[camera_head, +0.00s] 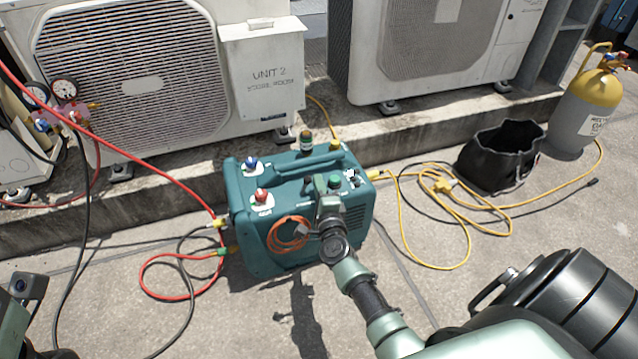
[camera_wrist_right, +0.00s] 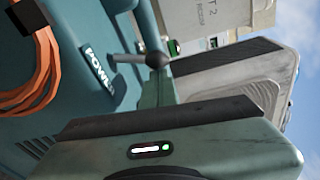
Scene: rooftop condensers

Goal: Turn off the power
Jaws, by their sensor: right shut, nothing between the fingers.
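The teal machine (camera_head: 285,245) with a carry handle stands on the concrete. The wrist view shows its front face with the word POWER (camera_wrist_right: 98,75) and a grey lever with a dark ball end (camera_wrist_right: 157,60) beside it. I cannot read whether the lever is on or off. My right gripper (camera_head: 328,188) is shut and empty at the machine's upper front edge, close to this lever; I cannot tell whether they touch.
A coiled orange cord (camera_head: 288,235) hangs on the machine's front. Red, black and yellow hoses run across the floor. Condenser units (camera_head: 265,75) stand behind on a concrete ledge. A black bag (camera_head: 497,160) and a yellow-topped grey cylinder (camera_head: 575,120) stand at right.

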